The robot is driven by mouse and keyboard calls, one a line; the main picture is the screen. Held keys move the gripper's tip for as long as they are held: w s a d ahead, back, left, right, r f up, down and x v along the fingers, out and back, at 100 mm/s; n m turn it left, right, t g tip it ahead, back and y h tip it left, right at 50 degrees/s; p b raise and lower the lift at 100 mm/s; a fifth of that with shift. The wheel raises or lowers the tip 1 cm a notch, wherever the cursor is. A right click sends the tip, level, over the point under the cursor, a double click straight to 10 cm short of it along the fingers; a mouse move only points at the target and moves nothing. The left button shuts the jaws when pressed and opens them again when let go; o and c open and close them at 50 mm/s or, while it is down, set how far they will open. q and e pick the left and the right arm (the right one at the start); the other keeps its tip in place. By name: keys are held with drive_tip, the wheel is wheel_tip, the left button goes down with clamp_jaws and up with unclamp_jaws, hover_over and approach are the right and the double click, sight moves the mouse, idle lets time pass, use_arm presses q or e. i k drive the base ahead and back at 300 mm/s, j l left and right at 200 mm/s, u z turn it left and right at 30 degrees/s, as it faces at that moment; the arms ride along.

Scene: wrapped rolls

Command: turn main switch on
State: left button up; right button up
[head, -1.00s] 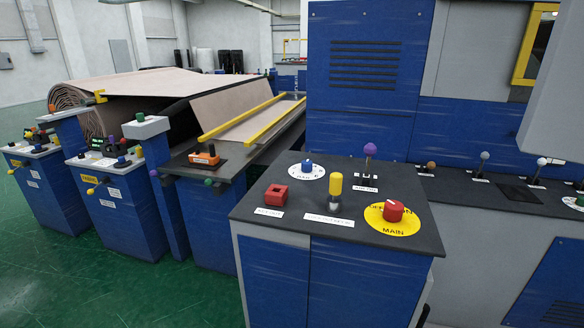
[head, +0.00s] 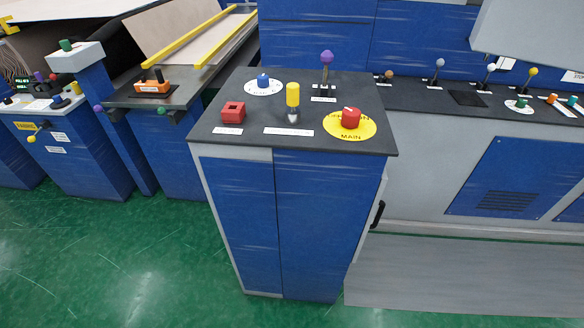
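The main switch (head: 350,118) is a red rotary knob on a yellow round plate (head: 338,132) marked MAIN. It sits at the front right of the dark top (head: 225,145) of a blue cabinet (head: 277,215). A pale mark shows on top of the knob; I cannot tell its exact setting. Neither of my grippers is in view.
The same top carries a yellow knob (head: 292,95), a red square button (head: 233,112), a blue knob (head: 263,80) and a purple-tipped lever (head: 327,60). A black handle (head: 377,214) juts from the cabinet's right side. Green floor (head: 130,265) lies clear in front.

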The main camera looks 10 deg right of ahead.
sight(350, 119)
drive_tip(key=i+l, duration=0.15)
drive_tip(key=l, duration=0.25)
drive_tip(key=i+l, duration=0.15)
drive_tip(key=l, duration=0.2)
drive_tip(key=i+l, duration=0.15)
drive_tip(key=l, duration=0.25)
drive_tip(key=u, duration=0.05)
